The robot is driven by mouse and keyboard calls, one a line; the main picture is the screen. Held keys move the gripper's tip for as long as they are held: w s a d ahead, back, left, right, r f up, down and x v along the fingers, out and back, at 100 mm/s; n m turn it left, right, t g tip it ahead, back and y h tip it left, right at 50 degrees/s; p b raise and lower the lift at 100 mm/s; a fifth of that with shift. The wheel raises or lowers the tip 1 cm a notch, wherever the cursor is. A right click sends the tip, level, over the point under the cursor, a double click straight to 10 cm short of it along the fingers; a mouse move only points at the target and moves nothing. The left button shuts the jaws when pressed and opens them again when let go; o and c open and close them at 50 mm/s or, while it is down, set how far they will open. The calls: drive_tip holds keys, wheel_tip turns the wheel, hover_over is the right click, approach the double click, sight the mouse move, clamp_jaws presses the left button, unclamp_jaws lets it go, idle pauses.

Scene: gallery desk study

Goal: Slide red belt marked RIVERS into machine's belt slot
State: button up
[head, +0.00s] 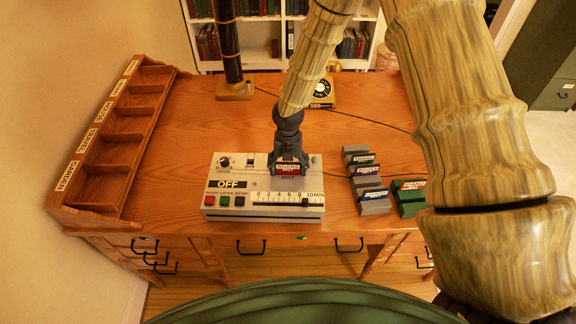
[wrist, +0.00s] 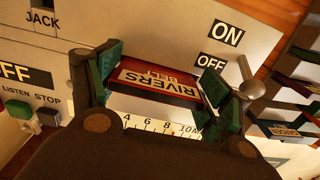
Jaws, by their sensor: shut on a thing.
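The red belt marked RIVERS (wrist: 165,80) is between the fingers of my gripper (wrist: 170,90) in the wrist view, its label readable. In the head view the belt (head: 288,168) is at the tip of my gripper (head: 289,160), over the upper right part of the grey machine (head: 225,168). My gripper is shut on the belt. The belt slot is hidden behind the belt and fingers, so I cannot tell whether the belt is inside it. The machine's window reads OFF.
A grey rack (head: 375,207) with several belts and a green holder (head: 410,205) stand right of the machine. A wooden sorter (head: 115,135) with labelled compartments lines the desk's left edge. A telephone (head: 322,92) and a dark post (head: 230,60) stand behind. The desk's middle left is clear.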

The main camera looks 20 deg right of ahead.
drive_tip(key=shift+f, duration=0.5)
drive_tip(key=o, duration=0.8)
wheel_tip(320, 180, up, 12)
drive_tip(key=shift+f, duration=0.1)
idle(0.7)
